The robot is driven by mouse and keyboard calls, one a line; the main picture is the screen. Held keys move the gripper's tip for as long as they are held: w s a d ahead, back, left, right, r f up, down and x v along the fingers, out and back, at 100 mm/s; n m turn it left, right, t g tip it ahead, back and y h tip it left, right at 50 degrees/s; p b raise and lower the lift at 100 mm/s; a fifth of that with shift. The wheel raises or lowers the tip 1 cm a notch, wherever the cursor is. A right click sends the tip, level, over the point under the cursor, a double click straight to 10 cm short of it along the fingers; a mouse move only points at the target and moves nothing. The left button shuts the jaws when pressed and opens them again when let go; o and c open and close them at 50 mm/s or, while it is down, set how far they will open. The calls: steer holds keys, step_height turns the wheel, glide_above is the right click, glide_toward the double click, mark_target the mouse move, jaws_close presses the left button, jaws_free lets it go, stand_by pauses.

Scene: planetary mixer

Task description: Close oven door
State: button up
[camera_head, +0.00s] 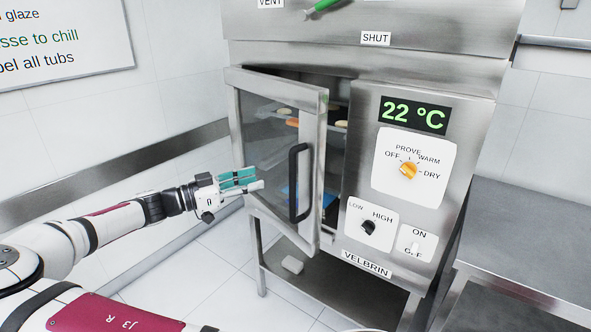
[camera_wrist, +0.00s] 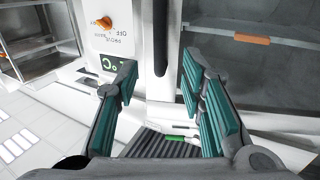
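The oven door (camera_head: 318,115) is a glass panel in a steel frame, partly open, with its right edge swung out from the oven body (camera_head: 350,150). Its black vertical bar handle (camera_head: 297,183) is on the right side of the frame. My gripper (camera_head: 258,180) is in front of the glass, left of the handle in the head view. In the wrist view, the green-padded fingers (camera_wrist: 157,68) are spread apart with nothing between the pads. The handle (camera_wrist: 160,38) shows beyond the gap between the fingertips. Contact with the door cannot be told.
The control panel right of the door has a 22 °C display (camera_head: 413,115), an orange knob (camera_head: 409,170), a black knob (camera_head: 369,227) and a switch (camera_head: 414,247). Trays with food show inside. A steel table (camera_head: 530,235) stands at the right. The floor at left is mostly clear.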

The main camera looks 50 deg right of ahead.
steer(key=p+x, duration=0.3)
steer(key=x, duration=1)
steer(key=shift+d, duration=0.4)
steer(key=shift+s, duration=0.1)
jaws_close()
